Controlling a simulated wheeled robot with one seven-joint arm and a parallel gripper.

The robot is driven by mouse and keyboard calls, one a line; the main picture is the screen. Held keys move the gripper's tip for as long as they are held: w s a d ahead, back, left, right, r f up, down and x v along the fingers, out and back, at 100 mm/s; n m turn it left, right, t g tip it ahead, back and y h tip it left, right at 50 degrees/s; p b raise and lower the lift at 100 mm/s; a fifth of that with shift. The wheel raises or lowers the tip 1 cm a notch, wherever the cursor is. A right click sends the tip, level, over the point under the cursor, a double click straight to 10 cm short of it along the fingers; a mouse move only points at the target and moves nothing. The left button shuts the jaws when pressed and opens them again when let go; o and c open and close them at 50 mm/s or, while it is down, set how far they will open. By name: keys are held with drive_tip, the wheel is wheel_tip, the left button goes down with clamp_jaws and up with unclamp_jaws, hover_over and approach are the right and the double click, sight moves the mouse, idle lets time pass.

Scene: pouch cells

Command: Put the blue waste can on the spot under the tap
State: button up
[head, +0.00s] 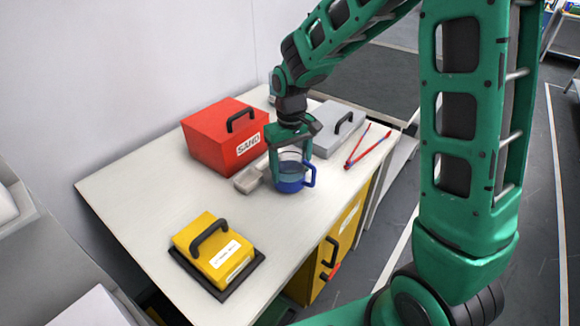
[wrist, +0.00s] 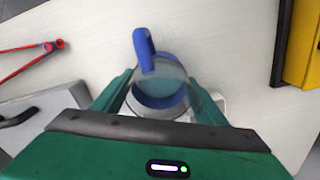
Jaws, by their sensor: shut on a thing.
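The blue waste can (head: 291,184) has a deep blue lower part, a paler see-through upper part and a blue handle on its right. It is upright, over or on the pale table; I cannot tell if it touches the top. In the wrist view the can (wrist: 160,94) sits between both fingers, its handle pointing up in the picture. My gripper (head: 290,160) is shut on the can from above; it also shows in the wrist view (wrist: 162,80). I cannot make out a tap or a marked spot under it; my arm hides part of the table's back.
A grey-white block (head: 249,178) lies just left of the can. A red box labelled SAND (head: 222,137) stands behind it, a grey case (head: 337,128) behind right. Red tongs (head: 366,148) lie right. A yellow case (head: 214,250) stands front left. The table's (head: 150,200) left part is bare.

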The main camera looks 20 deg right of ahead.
drive_tip(key=o, duration=1.4)
wheel_tip(320, 180, up, 12)
drive_tip(key=shift+r, duration=0.1)
